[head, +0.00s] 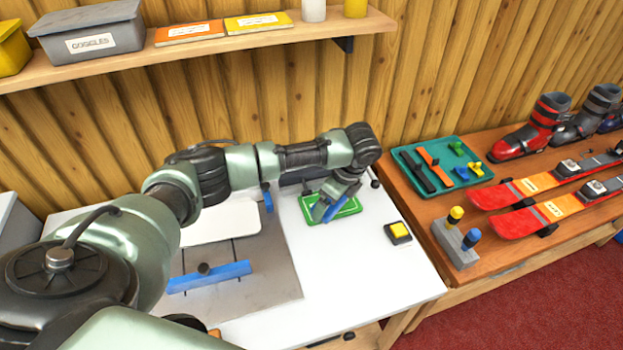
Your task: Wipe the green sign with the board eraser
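The green sign (348,209) lies flat on the white bench top, with pale marking on its face. The arm from the left reaches across, and my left gripper (332,203) points down over the sign, covering its middle. A grey-blue piece and a blue strip show at the fingertips. I cannot tell whether these are fingers or a held eraser, or whether they touch the sign. No board eraser can be made out for certain. A small dark block with a yellow top (398,231) sits right of the sign. My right gripper is not in view.
A grey plate with a blue bar (208,277) and a white panel (222,221) lie left of the sign. The wooden table at right holds a teal tray (408,157), red skis (520,222) and boots. A shelf (240,45) runs above. Bench front right is clear.

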